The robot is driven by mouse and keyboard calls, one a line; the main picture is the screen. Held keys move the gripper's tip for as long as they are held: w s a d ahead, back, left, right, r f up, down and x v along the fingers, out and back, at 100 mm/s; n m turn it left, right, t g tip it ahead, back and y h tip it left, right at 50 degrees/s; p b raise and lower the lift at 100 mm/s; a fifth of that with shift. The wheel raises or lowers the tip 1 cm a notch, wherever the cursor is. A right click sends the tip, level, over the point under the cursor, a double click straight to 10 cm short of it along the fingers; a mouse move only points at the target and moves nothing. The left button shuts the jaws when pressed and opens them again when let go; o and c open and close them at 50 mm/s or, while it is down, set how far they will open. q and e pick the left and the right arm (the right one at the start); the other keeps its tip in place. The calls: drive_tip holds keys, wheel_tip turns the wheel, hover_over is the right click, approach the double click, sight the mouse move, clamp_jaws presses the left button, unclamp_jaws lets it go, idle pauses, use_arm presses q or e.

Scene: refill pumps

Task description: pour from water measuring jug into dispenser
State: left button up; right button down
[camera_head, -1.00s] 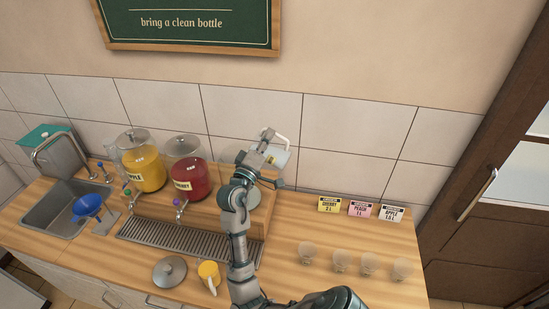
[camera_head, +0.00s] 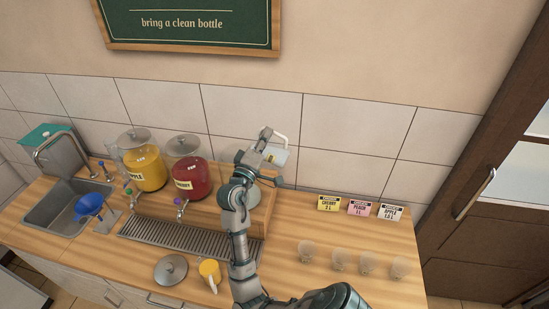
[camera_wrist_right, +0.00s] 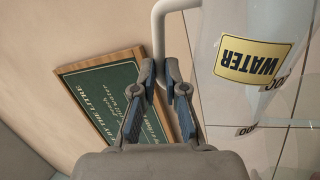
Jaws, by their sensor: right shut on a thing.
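The water measuring jug (camera_head: 275,155) is a clear jug with a yellow label. In the right wrist view, the jug (camera_wrist_right: 250,55) shows the word WATER and a pale handle (camera_wrist_right: 160,40). My right gripper (camera_head: 262,158) is shut on that handle and holds the jug high at the back of the counter. The jug looks tilted. A clear dispenser (camera_head: 254,196) stands under it, mostly hidden by my right arm. Its level and any stream of water cannot be made out. My left gripper is not in view.
A yellow apple dispenser (camera_head: 147,170) and a red cherry dispenser (camera_head: 189,180) stand left of my arm. A drip grate (camera_head: 165,238), a loose lid (camera_head: 170,270) and an orange-yellow jug (camera_head: 209,271) lie in front. Label cards (camera_head: 360,208) and several glasses (camera_head: 338,260) are on the right.

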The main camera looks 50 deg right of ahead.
drive_tip(key=shift+w+r+n+p, duration=0.15)
drive_tip(key=shift+n+p, duration=0.15)
drive_tip(key=shift+w+a+r+n, duration=0.1)
drive_tip(key=shift+n, duration=0.2)
drive_tip(key=shift+t+p, duration=0.3)
drive_tip(key=shift+p, duration=0.1)
drive_tip(key=shift+w+a+r, duration=0.1)
drive_tip(key=shift+w, duration=0.05)
drive_tip(key=shift+n, duration=0.3)
drive_tip(key=shift+w+r+p, duration=0.15)
drive_tip(key=shift+w+p, duration=0.05)
drive_tip(key=shift+p, duration=0.2)
drive_tip(key=shift+w+a+r+n+t, duration=0.2)
drive_tip(key=shift+w+n+t, duration=0.2)
drive_tip(key=shift+n, duration=0.5)
